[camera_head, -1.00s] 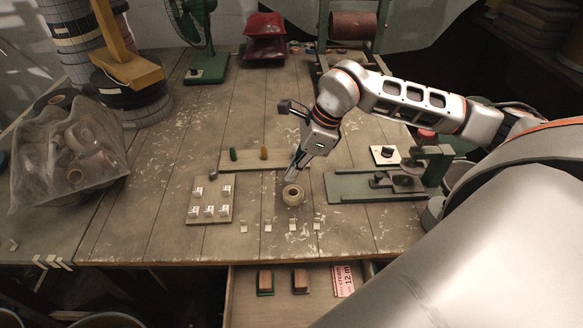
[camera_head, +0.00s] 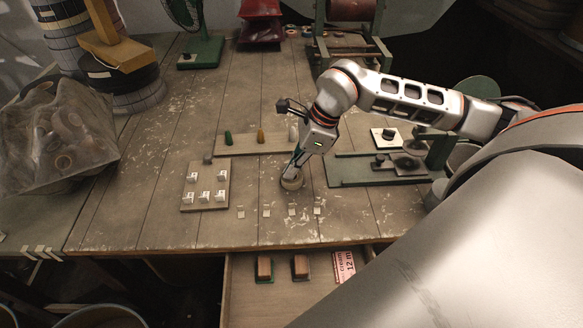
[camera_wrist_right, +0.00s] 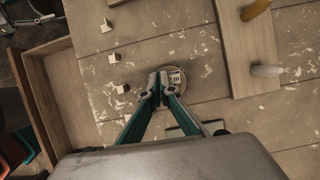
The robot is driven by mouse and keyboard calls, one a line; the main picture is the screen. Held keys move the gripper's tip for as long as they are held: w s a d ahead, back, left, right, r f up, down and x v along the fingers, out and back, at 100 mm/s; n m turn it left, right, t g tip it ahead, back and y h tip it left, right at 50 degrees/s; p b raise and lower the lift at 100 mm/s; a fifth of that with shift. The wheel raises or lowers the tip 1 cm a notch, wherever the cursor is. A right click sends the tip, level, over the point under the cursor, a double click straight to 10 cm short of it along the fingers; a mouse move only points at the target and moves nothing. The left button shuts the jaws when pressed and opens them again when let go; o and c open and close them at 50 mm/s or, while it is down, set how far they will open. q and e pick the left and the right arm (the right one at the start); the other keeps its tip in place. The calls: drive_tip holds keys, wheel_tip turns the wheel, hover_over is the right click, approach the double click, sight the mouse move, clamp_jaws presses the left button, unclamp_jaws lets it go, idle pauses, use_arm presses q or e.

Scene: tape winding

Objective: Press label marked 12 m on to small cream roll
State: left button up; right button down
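The small cream roll (camera_head: 292,183) lies flat on the bench. My right gripper (camera_head: 289,172) is right over it, with the fingertips down at its top. In the right wrist view, my fingers (camera_wrist_right: 160,83) are close together over one side of the roll (camera_wrist_right: 200,95). A small white label (camera_wrist_right: 176,77) with dark print lies on the roll beside the fingertips; its print is too small to read. Other small printed white labels stand on a wooden board (camera_head: 211,184) left of the roll. My left gripper is not in view.
A wooden strip with upright pegs (camera_head: 260,139) lies behind the roll. A green fixture (camera_head: 350,172) stands to the right. Below, an open drawer (camera_head: 240,290) holds two brown-topped blocks and a red-and-white card (camera_head: 343,265).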

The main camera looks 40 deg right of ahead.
drive_tip(key=shift+f, duration=0.4)
idle(1.6)
drive_tip(key=c, duration=1.8)
unclamp_jaws()
drive_tip(key=shift+r, duration=0.15)
drive_tip(key=shift+r+p, duration=1.75)
drive_tip(key=shift+r, duration=1.15)
